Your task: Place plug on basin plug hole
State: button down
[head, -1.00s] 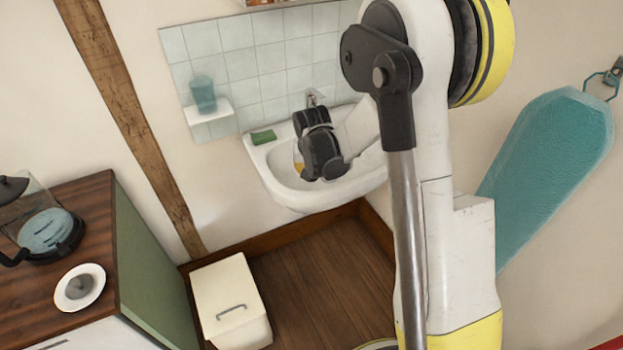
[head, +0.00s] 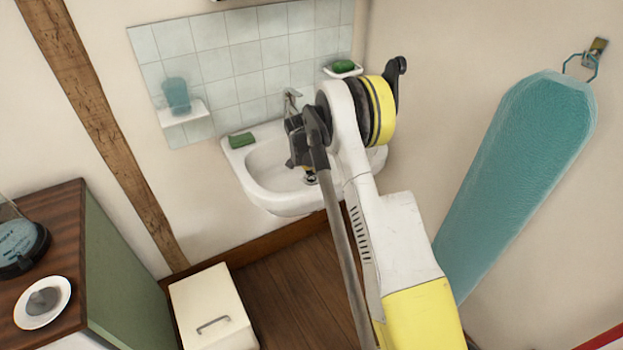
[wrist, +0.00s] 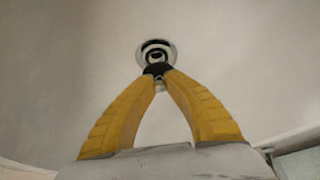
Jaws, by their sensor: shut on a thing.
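The white basin (head: 262,183) hangs on the wall in the head view. Its bowl fills the wrist view (wrist: 70,60). The round plug hole with a pale metal rim (wrist: 142,52) lies just beyond my fingertips. My gripper (wrist: 158,72) has yellow fingers that meet at dark tips; it is shut on the small plug (wrist: 156,57), which shows dark and metallic over the hole. I cannot tell whether the plug touches the hole or hovers above it. In the head view my arm hides the fingertips, and a dark round spot (head: 311,180) shows in the bowl.
A tap (head: 291,97) stands at the basin's back. A green soap or sponge (head: 241,140) lies on the left rim. A shelf with a cup (head: 176,95) and a soap dish (head: 342,69) are on the wall. A white bin (head: 212,305) stands below; an ironing board (head: 520,180) hangs right.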

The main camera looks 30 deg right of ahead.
aim_at(311, 172)
jog(key=shift+f+b, duration=0.6)
jog(key=shift+f, duration=1.15)
jog(key=shift+f, duration=0.15)
jog(key=c, duration=1.5)
grip_release()
